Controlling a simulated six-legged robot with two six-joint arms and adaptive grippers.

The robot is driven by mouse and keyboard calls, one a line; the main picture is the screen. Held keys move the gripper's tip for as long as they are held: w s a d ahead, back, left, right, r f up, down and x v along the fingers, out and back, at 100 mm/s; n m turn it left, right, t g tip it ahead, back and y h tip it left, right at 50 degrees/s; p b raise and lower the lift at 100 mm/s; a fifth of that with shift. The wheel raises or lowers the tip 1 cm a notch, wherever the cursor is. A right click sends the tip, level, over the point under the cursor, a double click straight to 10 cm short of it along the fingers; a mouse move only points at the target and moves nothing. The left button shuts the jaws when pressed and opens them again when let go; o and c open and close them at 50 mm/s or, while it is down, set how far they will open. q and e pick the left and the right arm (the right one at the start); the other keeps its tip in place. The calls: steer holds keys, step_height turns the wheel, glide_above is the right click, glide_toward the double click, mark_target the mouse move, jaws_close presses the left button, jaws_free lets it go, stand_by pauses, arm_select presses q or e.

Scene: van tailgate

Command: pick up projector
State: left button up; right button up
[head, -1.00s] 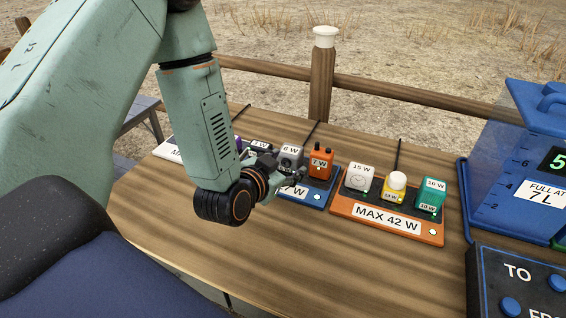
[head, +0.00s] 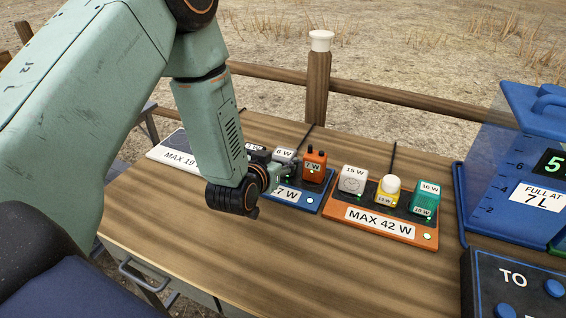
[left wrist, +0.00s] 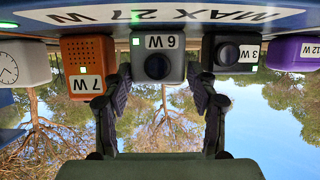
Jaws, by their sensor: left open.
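A grey box marked 6 W with a round dark lens, which looks like the projector (left wrist: 157,58), is mounted on the blue-edged MAX 27 W board. In the head view, the projector (head: 284,154) is partly behind my left gripper (head: 282,170). In the left wrist view, the picture is upside down and my left gripper (left wrist: 158,76) is open, with one finger on each side of the projector. Whether the fingers touch it cannot be told. My right gripper is not in view.
An orange 7 W device (left wrist: 88,65) and a dark 3 W box (left wrist: 232,53) flank the projector closely. An orange MAX 42 W board (head: 385,233) with several devices stands to the right, then a blue water tank (head: 505,170). The table front (head: 270,265) is clear.

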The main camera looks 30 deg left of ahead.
arm_select(q)
steer(key=x, duration=0.2)
steer(key=shift+w+d, duration=0.15)
steer(key=shift+w, duration=0.2)
steer(key=shift+w+f, duration=0.1)
steer(key=shift+f, duration=0.05)
steer(key=c, duration=1)
